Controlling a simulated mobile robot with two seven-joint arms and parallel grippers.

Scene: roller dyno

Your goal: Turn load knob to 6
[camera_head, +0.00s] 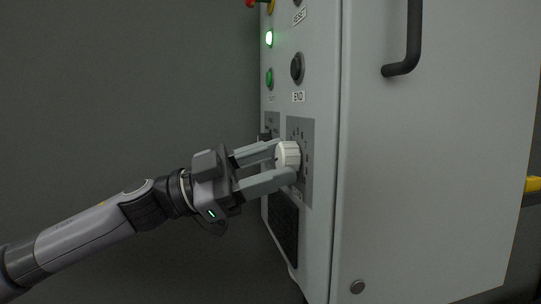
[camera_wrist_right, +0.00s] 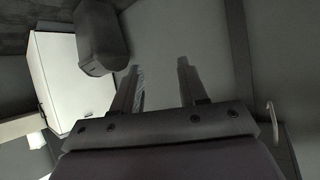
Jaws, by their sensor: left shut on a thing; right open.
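The load knob (camera_head: 288,154) is a white ridged knob on a grey dial plate (camera_head: 309,170) low on the cabinet's front in the head view. My left gripper (camera_head: 284,160) comes in from the left and is shut on the knob, with one finger above and one below it. The dial's marks are too small to read, so the knob's setting cannot be told. My right gripper (camera_wrist_right: 161,82) shows in the right wrist view, open, with nothing between its fingers.
The cabinet (camera_head: 420,180) fills the right of the head view, with a dark handle (camera_head: 406,45) on its side. Above the knob are a black END button (camera_head: 297,68), a green button (camera_head: 269,78) and a lit green lamp (camera_head: 269,39). A dark grille (camera_head: 284,225) lies below.

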